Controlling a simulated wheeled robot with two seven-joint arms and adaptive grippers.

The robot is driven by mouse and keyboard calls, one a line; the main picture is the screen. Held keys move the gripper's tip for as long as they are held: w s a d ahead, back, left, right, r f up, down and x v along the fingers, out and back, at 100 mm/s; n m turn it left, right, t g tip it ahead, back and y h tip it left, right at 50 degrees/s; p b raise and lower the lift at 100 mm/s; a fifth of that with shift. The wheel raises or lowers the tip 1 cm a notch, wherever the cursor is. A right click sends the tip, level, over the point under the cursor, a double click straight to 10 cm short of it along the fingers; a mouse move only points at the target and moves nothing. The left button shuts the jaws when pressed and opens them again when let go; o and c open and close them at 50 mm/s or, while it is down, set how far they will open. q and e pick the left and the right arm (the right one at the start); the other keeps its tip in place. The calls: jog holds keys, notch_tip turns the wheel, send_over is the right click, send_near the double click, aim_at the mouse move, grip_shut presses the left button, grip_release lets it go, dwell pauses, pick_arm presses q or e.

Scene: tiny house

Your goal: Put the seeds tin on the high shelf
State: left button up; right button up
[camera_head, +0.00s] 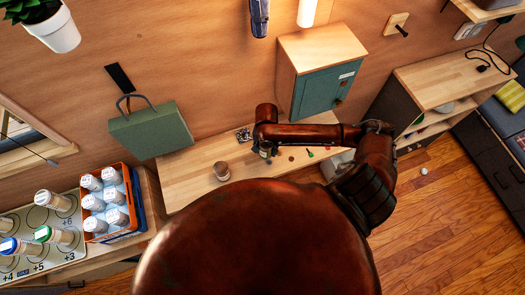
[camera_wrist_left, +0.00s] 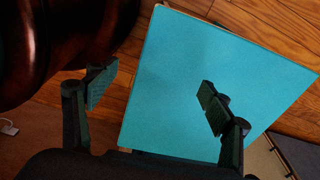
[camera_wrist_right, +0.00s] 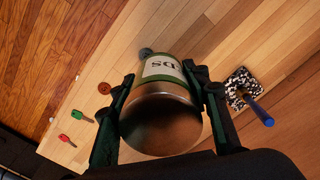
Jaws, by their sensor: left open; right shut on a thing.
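The seeds tin (camera_wrist_right: 165,105) has a metal end and a green and white label with the letters "DS" showing. My right gripper (camera_wrist_right: 160,95) is shut around its sides in the right wrist view. In the head view my right gripper (camera_head: 265,148) is over the wooden worktop (camera_head: 185,178), and the tin is mostly hidden by my arm. Whether the tin touches the worktop I cannot tell. My left gripper (camera_wrist_left: 156,97) is open and empty, above a turquoise panel (camera_wrist_left: 180,60); it is hidden in the head view. A wooden shelf (camera_head: 490,10) shows at the top right edge.
A teal cabinet (camera_head: 320,93) stands behind my right arm. A small jar (camera_head: 221,170) sits left of the gripper. A black-and-white speckled block (camera_wrist_right: 240,85) with a blue rod is beside the tin. A green bag (camera_head: 150,130) and an orange crate (camera_head: 112,208) of bottles are left.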

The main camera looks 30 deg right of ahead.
pick_arm(q)
jog(key=shift+w, duration=0.6)
pick_arm(e)
jog(key=shift+w+f, duration=0.9)
jog(key=shift+w, duration=0.1)
pick_arm(q)
jog(key=shift+s, duration=0.25)
pick_arm(e)
jog(key=shift+w+f, duration=0.2)
jog(key=shift+f, duration=0.05)
pick_arm(q)
jog(key=s, duration=0.3)
jog(key=shift+a+r+p, duration=0.2)
jog(key=shift+p, duration=0.1)
pick_arm(e)
notch_tip(320, 180, down, 3)
jog(key=shift+f, duration=0.15)
pick_arm(q)
jog(key=shift+w, duration=0.8)
pick_arm(e)
jog(key=shift+f, duration=0.15)
pick_arm(q)
jog(key=shift+w+r, duration=0.1)
jog(key=shift+w, duration=0.2)
pick_arm(e)
jog(key=o, duration=1.1)
pick_arm(q)
jog(key=shift+s, duration=0.2)
pick_arm(e)
jog(key=shift+o, duration=1.1)
